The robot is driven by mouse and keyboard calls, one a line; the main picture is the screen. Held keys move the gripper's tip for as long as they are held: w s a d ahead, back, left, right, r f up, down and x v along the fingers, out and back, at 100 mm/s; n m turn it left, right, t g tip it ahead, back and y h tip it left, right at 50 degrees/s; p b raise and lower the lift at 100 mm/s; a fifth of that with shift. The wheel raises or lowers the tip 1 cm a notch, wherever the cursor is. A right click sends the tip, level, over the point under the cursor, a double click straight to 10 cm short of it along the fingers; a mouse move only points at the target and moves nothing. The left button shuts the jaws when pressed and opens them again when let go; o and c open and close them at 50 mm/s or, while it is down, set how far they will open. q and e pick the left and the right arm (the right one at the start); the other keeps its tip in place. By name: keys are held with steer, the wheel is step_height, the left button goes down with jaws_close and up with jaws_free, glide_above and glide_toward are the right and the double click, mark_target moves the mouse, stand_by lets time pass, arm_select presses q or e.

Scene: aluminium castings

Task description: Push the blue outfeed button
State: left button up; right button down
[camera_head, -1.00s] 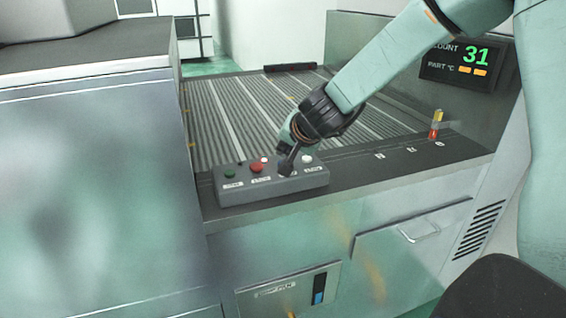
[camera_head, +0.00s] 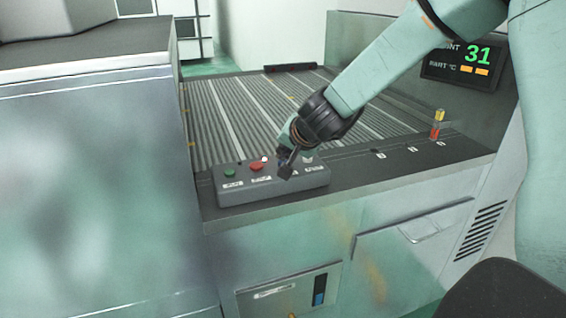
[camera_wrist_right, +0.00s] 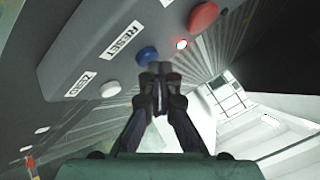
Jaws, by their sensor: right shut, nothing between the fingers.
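The blue button (camera_wrist_right: 147,56) sits on the grey control box (camera_head: 225,196), between a red button (camera_wrist_right: 203,17) and a white button (camera_wrist_right: 110,89). The label beside it reads RESET. My right gripper (camera_wrist_right: 160,68) is shut and empty, its fingertips just beside the blue button in the right wrist view; I cannot tell whether they touch it. In the head view the right gripper (camera_head: 286,174) is low over the box, tilted, and covers most of the blue button. My left gripper is not in view.
A green button (camera_head: 230,174) is at the box's left end. A small lit lamp (camera_wrist_right: 181,44) is near the red button. A ribbed conveyor (camera_head: 215,125) lies behind the box. A stack light (camera_head: 436,124) and a display (camera_head: 462,65) reading 31 are to the right.

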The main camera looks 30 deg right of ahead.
steer(key=shift+f, duration=0.3)
steer(key=shift+r, duration=0.1)
stand_by(0.5)
steer(key=shift+s+r+p, duration=0.15)
steer(key=shift+r+p, duration=0.7)
step_height(320, 180, up, 5)
steer(key=p, duration=0.5)
steer(key=shift+r, duration=0.1)
stand_by(0.6)
steer(key=shift+a, duration=0.1)
